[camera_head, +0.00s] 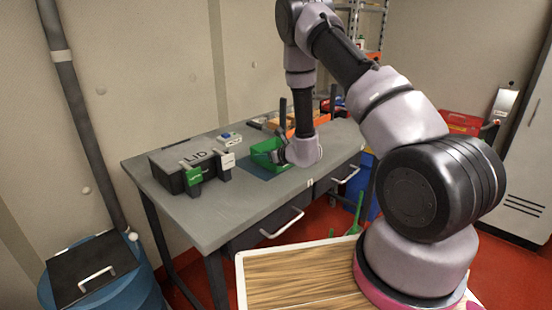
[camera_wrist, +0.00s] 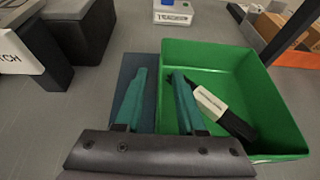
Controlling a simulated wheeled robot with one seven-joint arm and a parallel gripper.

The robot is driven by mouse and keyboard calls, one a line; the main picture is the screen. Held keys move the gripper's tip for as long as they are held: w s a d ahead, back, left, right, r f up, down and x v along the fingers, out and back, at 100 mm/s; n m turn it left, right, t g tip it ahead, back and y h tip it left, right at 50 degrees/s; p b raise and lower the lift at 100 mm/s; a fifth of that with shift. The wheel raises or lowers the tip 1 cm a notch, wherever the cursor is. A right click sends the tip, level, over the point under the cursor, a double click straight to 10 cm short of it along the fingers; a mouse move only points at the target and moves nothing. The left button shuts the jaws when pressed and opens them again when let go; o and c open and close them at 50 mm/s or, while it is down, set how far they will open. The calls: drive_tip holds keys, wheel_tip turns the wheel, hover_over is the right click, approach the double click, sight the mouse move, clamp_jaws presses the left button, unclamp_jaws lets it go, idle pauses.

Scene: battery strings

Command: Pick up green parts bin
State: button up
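The green parts bin (camera_head: 262,158) stands on the grey workbench, partly hidden by my wrist. In the wrist view the open-topped bin (camera_wrist: 285,105) fills the right side, and a dark item with a white label (camera_wrist: 222,108) lies in it. My gripper (camera_wrist: 159,73) is open, its two teal fingers apart. The right finger shows inside the bin and the left finger outside, on either side of the bin's left wall. I cannot tell whether either finger touches the wall. In the head view my gripper (camera_head: 280,156) is at the bin's right side.
A dark blue mat (camera_wrist: 123,72) lies beside the bin. A grey box marked LID (camera_head: 178,175) and small labelled blocks (camera_head: 228,160) stand left on the workbench (camera_head: 235,205). Orange and brown containers (camera_head: 322,119) are behind the bin. A wooden-topped surface (camera_head: 300,278) is in front.

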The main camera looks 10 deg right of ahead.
drive_tip(key=shift+w+a+f, duration=0.1)
drive_tip(key=shift+w+a, duration=0.1)
drive_tip(key=shift+w, duration=0.15)
drive_tip(key=shift+c, duration=0.3)
clamp_jaws()
idle(1.0)
